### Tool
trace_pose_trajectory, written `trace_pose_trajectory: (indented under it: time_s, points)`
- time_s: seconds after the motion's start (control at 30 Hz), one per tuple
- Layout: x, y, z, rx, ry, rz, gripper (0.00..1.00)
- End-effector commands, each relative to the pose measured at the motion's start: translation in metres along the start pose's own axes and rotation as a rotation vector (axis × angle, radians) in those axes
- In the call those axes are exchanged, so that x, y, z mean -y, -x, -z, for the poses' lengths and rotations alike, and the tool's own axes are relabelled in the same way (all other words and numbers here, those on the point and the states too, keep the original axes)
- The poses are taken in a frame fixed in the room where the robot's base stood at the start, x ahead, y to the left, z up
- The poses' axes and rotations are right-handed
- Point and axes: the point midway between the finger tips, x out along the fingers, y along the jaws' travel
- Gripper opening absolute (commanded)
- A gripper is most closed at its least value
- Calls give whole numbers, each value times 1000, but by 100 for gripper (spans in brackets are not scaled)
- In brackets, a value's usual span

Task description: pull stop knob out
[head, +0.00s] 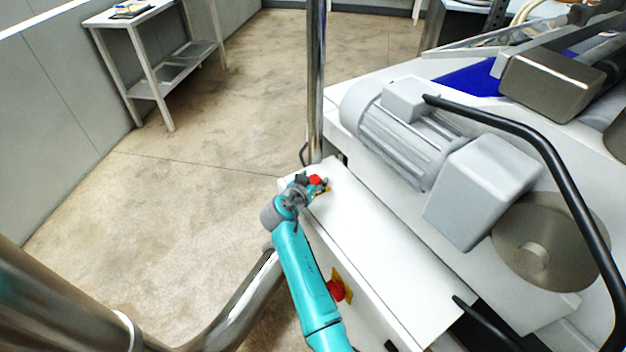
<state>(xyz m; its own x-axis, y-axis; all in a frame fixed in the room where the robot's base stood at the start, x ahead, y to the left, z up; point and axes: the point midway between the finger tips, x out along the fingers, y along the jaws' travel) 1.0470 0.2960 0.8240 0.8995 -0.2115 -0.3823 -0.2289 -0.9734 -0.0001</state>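Two red knobs show on the white sheeter. The far red knob (316,180) is at the machine's far left corner, with a little yellow beside it. The near red knob (336,290) sits on a yellow plate (345,278) on the machine's side, partly behind my teal arm. My gripper (312,186) is right at the far knob and overlaps it in the picture. The fingers are small and partly hidden, so I cannot tell whether they touch the knob or are closed around it.
A grey motor (400,130) and a black curved bar (540,140) are on the machine to the right. A chrome post (316,80) stands just behind the far knob. A steel table (150,40) stands at the back left. The floor (190,140) between is clear.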

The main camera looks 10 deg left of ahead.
Motion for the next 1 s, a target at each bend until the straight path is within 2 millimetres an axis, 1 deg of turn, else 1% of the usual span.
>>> trace_pose_trajectory:
  time_s: [0.03,0.07,0.1,0.17,0.2,0.33,0.5,0.7,0.73,0.77,0.8,1.0]
  points:
    - [0,0,0,0,0,0,43]
    - [0,0,0,0,0,0,35]
    - [0,0,0,0,0,0,25]
    - [0,0,0,0,0,0,10]
    - [0,0,0,0,0,0,0]
    - [0,0,0,0,0,0,0]
    - [0,5,11,-1,-1,1,0]
    - [1,5,12,-3,-1,1,0]
    - [1,5,12,-3,-1,1,50]
    - [1,5,12,-3,-1,1,57]
    - [1,5,12,-3,-1,1,67]
    - [0,5,11,-1,0,1,68]
